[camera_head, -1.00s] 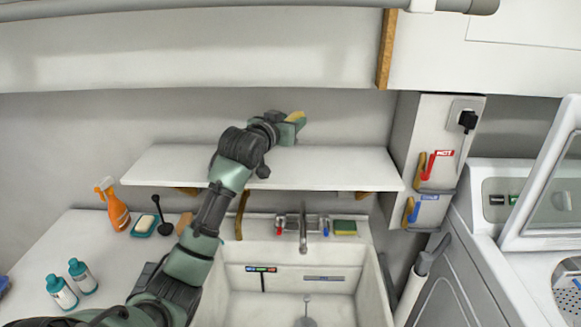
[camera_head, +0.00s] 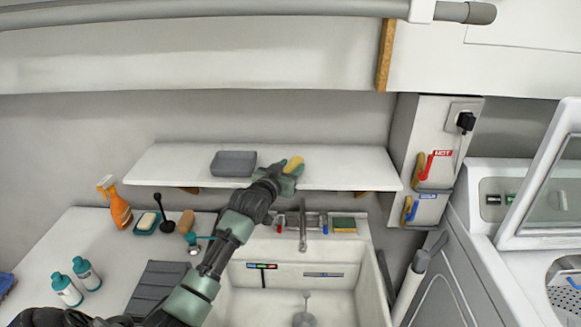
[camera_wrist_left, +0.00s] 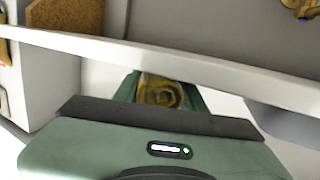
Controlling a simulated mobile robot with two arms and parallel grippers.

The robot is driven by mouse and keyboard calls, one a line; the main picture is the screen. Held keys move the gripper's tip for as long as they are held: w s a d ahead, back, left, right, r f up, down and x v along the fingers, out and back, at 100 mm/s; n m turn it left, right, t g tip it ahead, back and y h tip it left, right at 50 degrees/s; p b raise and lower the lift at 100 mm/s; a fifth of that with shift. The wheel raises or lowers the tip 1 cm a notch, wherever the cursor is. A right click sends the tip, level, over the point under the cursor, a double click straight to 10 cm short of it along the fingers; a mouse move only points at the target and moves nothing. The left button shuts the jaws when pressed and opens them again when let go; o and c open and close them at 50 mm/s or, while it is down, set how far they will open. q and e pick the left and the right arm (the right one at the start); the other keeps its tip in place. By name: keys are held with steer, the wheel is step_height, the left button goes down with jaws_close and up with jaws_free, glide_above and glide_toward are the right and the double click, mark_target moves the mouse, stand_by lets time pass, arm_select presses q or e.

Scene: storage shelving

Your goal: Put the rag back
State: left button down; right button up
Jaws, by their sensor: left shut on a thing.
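The rag (camera_head: 294,163) is a yellow roll in my left gripper (camera_head: 288,172). The gripper is shut on it, near the front edge of the white shelf (camera_head: 345,165) above the sink. In the left wrist view, the rolled end of the rag (camera_wrist_left: 162,93) shows between the green fingers (camera_wrist_left: 160,95). I cannot tell whether the rag touches the shelf. A grey tray (camera_head: 233,164) sits on the shelf to the left of the gripper. My right gripper is not in view.
Below are the sink (camera_head: 285,295), the faucet (camera_head: 302,232) and a sponge (camera_head: 344,224). An orange spray bottle (camera_head: 117,208), a soap dish (camera_head: 146,224) and two teal-capped bottles (camera_head: 75,282) stand on the left counter. The shelf's right half is clear.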

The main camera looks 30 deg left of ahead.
arm_select(q)
steer(key=c, duration=0.8)
jaws_free()
steer(key=shift+f, duration=0.1)
steer(key=shift+s, duration=0.25)
steer(key=b+v, duration=0.2)
steer(key=v, duration=0.9)
steer(key=shift+s+d, duration=0.1)
steer(key=shift+s, duration=0.2)
